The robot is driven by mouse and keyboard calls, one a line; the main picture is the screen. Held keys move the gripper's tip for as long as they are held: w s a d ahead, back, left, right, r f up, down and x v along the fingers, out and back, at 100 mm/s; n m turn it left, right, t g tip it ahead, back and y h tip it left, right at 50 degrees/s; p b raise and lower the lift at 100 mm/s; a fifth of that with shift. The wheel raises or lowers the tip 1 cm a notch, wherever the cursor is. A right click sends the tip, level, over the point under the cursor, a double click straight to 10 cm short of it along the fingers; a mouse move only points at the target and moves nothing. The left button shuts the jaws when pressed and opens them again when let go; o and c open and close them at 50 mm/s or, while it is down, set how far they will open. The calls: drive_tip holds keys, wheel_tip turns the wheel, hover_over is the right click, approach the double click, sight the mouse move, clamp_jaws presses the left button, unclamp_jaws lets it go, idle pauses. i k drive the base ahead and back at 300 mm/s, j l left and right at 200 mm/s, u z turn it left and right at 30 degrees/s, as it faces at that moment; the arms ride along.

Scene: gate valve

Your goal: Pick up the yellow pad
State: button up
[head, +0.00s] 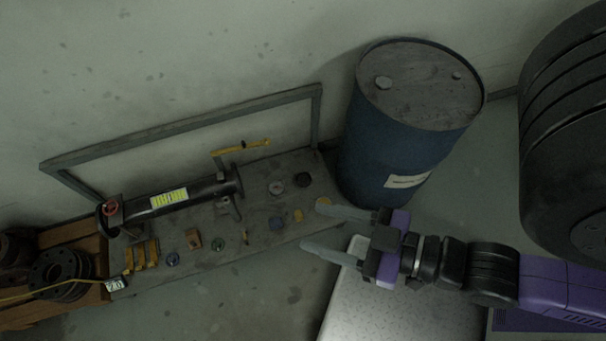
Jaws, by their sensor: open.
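My gripper (312,228) is open, its two pale fingers pointing left over the right front edge of the low grey bench, with nothing seen between them.
The grey bench (262,212) holds a black pipe (155,204) with a red valve wheel (110,208), several yellow blocks (141,255) and small discs. A blue drum (390,150) stands close behind my gripper. A wooden pallet (85,247) with flanges is at left.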

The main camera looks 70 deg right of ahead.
sight(298, 215)
drive_tip(key=k+l+z, duration=0.1)
drive_tip(key=k+l, duration=1)
drive_tip(key=i+j, duration=0.5)
drive_tip(key=i+j+u, duration=0.15)
drive_tip(key=i+j, duration=0.35)
drive_tip(key=i, duration=0.15)
drive_tip(key=i+j, duration=0.4)
drive_tip(key=i, duration=0.2)
